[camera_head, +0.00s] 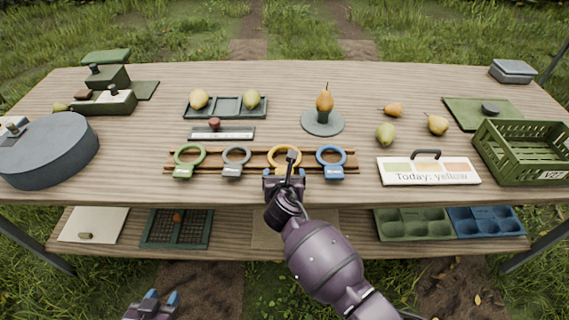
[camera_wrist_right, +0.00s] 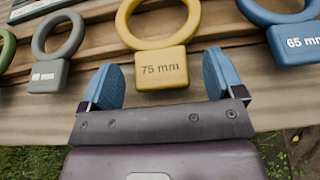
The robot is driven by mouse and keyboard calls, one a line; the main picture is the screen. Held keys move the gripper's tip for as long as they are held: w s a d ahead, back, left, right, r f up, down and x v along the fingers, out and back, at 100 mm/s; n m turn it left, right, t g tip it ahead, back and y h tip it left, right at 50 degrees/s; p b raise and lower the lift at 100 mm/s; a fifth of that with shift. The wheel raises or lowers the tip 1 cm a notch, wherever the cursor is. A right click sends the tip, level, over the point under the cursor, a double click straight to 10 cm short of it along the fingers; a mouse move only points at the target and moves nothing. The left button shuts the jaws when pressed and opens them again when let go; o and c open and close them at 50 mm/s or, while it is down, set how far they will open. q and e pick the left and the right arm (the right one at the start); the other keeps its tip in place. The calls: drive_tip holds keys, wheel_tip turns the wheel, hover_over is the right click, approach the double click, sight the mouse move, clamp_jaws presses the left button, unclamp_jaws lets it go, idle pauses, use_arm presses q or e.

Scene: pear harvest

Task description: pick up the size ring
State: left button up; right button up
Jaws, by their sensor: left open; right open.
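Several size rings lie in a row on a wooden rack (camera_head: 212,161) on the table: a green ring (camera_head: 182,172), a grey ring (camera_head: 232,170), a yellow ring (camera_head: 269,157) and a blue ring (camera_head: 333,173). In the right wrist view the yellow ring's tag (camera_wrist_right: 161,68) reads 75 mm and the blue ring's tag (camera_wrist_right: 298,43) reads 65 mm. My right gripper (camera_head: 285,179) is open at the yellow ring, its blue fingers on either side of the tag; contact cannot be told. My left gripper (camera_head: 152,304) is open and empty, low in front of the table.
Behind the rack are a tray (camera_head: 228,114) with two pears and a round stand (camera_head: 323,128) with a pear. A sign (camera_head: 428,176) reading "Today: yellow" and a green crate (camera_head: 522,152) stand right. A round grey drum (camera_head: 45,150) stands left. A lower shelf holds trays.

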drive_tip(key=c, duration=1)
